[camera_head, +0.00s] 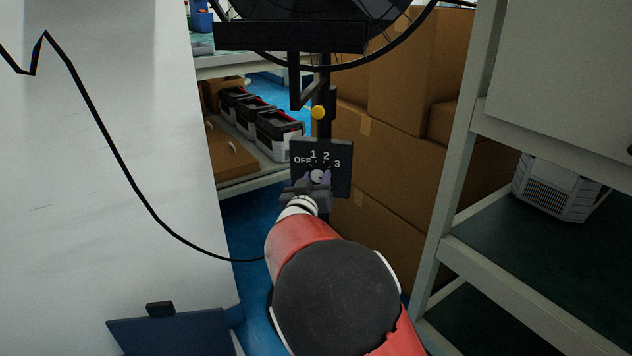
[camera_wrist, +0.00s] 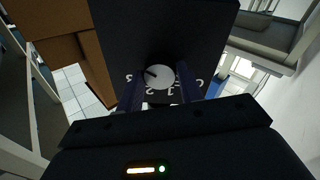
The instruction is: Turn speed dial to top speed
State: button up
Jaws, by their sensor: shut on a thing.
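The speed dial (camera_head: 318,175) is a round pale knob on a black control panel (camera_head: 341,183) marked OFF, 1, 2 and 3, below the fan. In the wrist view the dial (camera_wrist: 161,77) sits between the two dark fingers of my gripper (camera_wrist: 160,86), which is shut on it. A dark mark on the dial's face lies toward the side of the 3, which is at the left in this flipped view. The fingers partly cover the numbers. In the head view my gripper (camera_head: 310,187) hides the lower part of the panel.
The fan (camera_head: 318,20) stands on a dark pole above the panel. Stacked cardboard boxes (camera_head: 395,145) are close behind at the right. A shelf rack (camera_head: 453,190) stands further right. A white wall panel (camera_head: 90,170) is at the left, and a shelf with several toolboxes (camera_head: 277,135) lies behind.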

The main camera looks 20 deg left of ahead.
jog(key=shift+f, duration=0.15)
jog(key=o, duration=1)
jog(key=s, duration=0.7)
jog(key=shift+s+f+p, duration=0.25)
jog(key=shift+s+p, duration=0.15)
jog(key=shift+d, duration=0.1)
